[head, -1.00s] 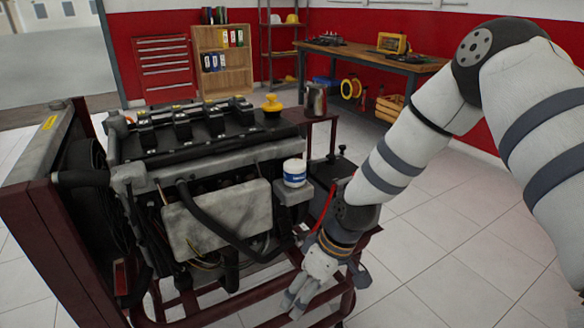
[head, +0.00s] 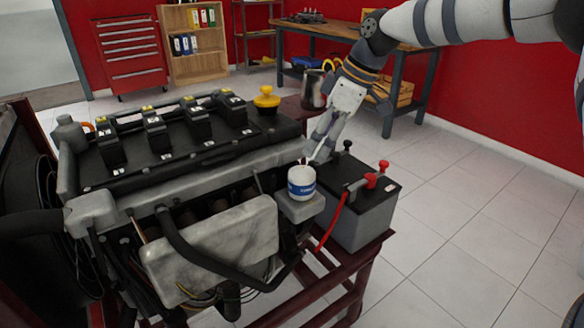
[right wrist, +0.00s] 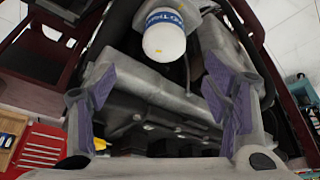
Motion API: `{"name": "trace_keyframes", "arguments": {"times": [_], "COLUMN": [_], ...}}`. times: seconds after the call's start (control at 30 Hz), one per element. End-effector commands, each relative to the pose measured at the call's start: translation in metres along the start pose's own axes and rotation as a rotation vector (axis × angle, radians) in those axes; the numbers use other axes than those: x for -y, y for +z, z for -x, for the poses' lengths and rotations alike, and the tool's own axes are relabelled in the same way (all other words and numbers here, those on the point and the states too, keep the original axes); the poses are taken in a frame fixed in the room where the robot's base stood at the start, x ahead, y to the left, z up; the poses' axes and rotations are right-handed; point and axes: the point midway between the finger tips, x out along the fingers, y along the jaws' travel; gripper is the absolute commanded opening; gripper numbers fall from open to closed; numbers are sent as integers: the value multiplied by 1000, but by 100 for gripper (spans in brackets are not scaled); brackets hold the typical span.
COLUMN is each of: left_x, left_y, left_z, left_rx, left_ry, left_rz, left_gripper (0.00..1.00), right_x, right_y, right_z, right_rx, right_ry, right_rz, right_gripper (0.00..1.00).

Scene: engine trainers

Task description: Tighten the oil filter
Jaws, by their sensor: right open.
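The oil filter (head: 301,183) is a small white canister with a blue label, on a grey mount at the right front corner of the engine (head: 210,240). My right gripper (head: 318,152) points down just above and behind the filter, its fingers close to the filter's top in the head view. In the right wrist view the open fingers (right wrist: 163,92) have purple pads, and nothing is between them. The filter (right wrist: 164,36) shows there at the top, beyond the gap between the fingers. My left gripper is not in view.
A battery (head: 362,205) with red and black terminals stands right of the filter, a red cable running beside it. A yellow oil cap (head: 266,99) tops the engine. A metal jug (head: 313,90) stands behind. The floor at right is clear.

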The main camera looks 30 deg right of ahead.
Motion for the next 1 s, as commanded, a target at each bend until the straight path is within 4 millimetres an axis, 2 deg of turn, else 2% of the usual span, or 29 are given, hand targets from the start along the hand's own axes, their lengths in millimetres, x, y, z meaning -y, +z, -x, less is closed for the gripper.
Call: {"name": "trace_keyframes", "arguments": {"times": [0.03,0.2,0.4,0.53,0.77,0.8,1.0], "left_x": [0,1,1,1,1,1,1], "left_y": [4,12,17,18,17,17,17], "left_z": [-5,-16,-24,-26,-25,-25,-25], "left_rx": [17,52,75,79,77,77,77], "left_ry": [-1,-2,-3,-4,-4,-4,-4], "left_rz": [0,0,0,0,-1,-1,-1], "left_gripper": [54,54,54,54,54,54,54], "right_x": [1,1,1,1,1,1,1], "right_y": [3,4,4,2,1,1,1], "right_z": [-17,-64,-102,-110,-110,-110,-110], "right_rx": [8,12,9,4,2,2,2], "right_ry": [-10,-11,-7,-4,-2,-2,-2], "right_rz": [-2,-3,-2,-1,0,0,-1], "right_gripper": [70,70,70,70,70,68,23]}}
